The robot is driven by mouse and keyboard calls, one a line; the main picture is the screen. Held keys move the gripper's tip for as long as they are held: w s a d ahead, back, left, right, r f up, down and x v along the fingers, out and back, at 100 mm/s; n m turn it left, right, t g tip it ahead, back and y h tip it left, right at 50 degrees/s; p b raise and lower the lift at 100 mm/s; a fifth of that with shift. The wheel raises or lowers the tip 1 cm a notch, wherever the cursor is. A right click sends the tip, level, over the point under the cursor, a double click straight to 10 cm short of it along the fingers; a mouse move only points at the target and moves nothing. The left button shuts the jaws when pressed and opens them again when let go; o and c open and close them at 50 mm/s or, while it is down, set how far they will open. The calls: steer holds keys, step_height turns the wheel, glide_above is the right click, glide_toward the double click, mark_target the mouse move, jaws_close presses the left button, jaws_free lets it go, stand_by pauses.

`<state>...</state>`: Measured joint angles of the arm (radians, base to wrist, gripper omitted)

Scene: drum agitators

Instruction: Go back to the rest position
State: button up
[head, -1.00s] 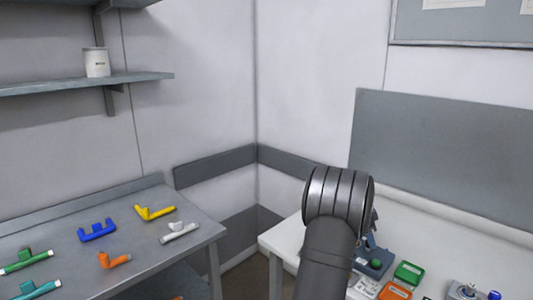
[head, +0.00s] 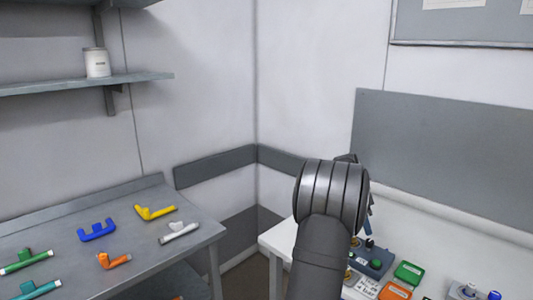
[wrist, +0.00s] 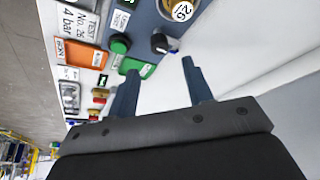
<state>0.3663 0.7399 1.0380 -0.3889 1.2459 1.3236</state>
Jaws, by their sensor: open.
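My gripper (wrist: 160,67) is open in the wrist view, its two blue-grey fingers apart with nothing between them. Beyond the fingertips are the white bench top (wrist: 185,50) and a blue-grey device (wrist: 185,14) with a round white label. In the head view my arm's dark rounded joint hides most of the gripper; only a bit of it shows at the joint's right side, above the white bench (head: 455,240). The gripper appears clear of the devices.
A blue-grey device (head: 376,264), a green box (head: 408,272) and an orange box (head: 394,292) stand on the bench near my arm. A grey table (head: 150,235) at left holds several coloured handle-like parts. A shelf (head: 140,78) with a white cup is above.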

mark_target(370, 241)
steer(key=v, duration=1.1)
steer(key=x, duration=1.8)
steer(key=shift+d, duration=0.1)
steer(key=shift+s+n, duration=0.1)
steer(key=shift+n, duration=0.5)
steer(key=n+t, duration=0.1)
steer(key=n, duration=0.2)
steer(key=shift+s+n+t, duration=0.1)
steer(key=shift+n+t, duration=0.2)
steer(key=shift+t, duration=0.1)
steer(key=n+t, duration=0.1)
steer(key=n, duration=0.2)
steer(key=n+y, duration=0.1)
steer(key=n, duration=0.1)
steer(key=shift+s+d+n+t+y, duration=0.1)
steer(key=shift+n+t+y, duration=0.2)
steer(key=shift+n+t, duration=0.1)
steer(key=shift+v, duration=2.4)
